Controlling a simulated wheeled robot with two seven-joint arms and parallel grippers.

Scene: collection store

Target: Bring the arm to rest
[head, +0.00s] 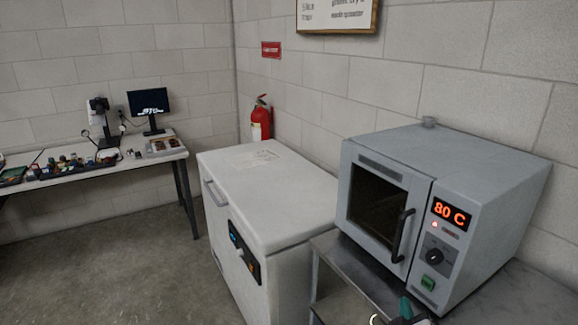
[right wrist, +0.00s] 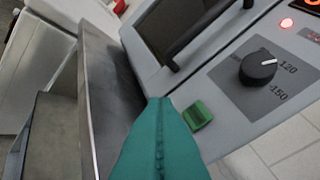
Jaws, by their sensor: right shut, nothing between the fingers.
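My right gripper (head: 406,308) shows only in part at the bottom edge of the head view, in front of the oven. In the right wrist view its teal fingers (right wrist: 160,140) are together with nothing between them. Their tips appear just left of the green switch (right wrist: 197,115); I cannot tell how close they are to the panel. The grey oven (head: 490,165) has its door shut, and its display (head: 451,214) reads 80 C in orange. A red lamp (right wrist: 287,22) is lit above the black knob (right wrist: 258,67). My left gripper is not in view.
The oven stands on a metal table (head: 345,268). A white chest freezer (head: 265,190) with its lid shut is left of it. A red extinguisher (head: 261,122) hangs behind. A workbench (head: 100,172) with a monitor (head: 148,102) is at the far left. Open floor (head: 110,260) lies at left.

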